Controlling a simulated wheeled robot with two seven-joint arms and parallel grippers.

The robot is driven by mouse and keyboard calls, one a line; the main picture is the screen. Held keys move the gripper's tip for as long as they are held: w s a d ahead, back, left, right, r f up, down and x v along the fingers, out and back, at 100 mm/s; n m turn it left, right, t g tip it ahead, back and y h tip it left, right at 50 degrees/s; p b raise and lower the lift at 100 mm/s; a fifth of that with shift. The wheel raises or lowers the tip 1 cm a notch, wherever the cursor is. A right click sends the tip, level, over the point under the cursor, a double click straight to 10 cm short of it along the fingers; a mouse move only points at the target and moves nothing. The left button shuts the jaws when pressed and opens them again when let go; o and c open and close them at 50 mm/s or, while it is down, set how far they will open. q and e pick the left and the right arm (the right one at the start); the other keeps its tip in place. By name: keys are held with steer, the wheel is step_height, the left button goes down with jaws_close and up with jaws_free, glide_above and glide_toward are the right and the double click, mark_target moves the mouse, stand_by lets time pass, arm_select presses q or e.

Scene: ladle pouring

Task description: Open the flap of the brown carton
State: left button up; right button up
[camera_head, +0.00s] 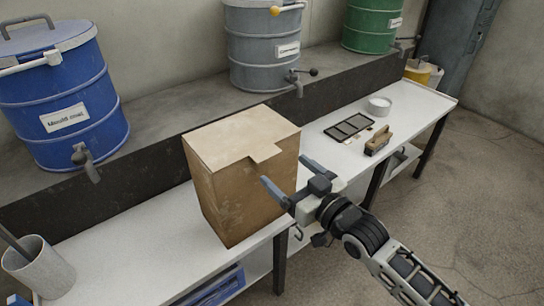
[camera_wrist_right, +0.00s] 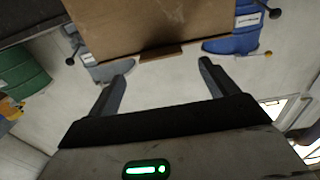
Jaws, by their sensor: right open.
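The brown carton (camera_head: 235,185) stands upright on the white bench. Its top flap (camera_head: 235,135) lies flat and closed, with a small tab (camera_head: 265,153) at the edge on my right gripper's side. In the right wrist view the carton (camera_wrist_right: 145,22) fills the top middle, and the tab (camera_wrist_right: 160,52) sticks out at its lower edge. My right gripper (camera_head: 284,169) is open and empty, close to the carton's right side near the tab. In the wrist view the tab lies ahead of and between the fingertips (camera_wrist_right: 163,69), apart from them. My left gripper is not in view.
Blue (camera_head: 62,95), grey (camera_head: 262,50) and green (camera_head: 370,25) drums with taps stand on the ledge behind. A grey cup (camera_head: 40,270) stands at the bench's left end. A dark tray (camera_head: 350,127), brush (camera_head: 378,141) and white bowl (camera_head: 379,106) lie to the right.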

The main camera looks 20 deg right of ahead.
steer(key=x, duration=0.6)
steer(key=shift+w, duration=0.15)
steer(key=shift+c, duration=0.3)
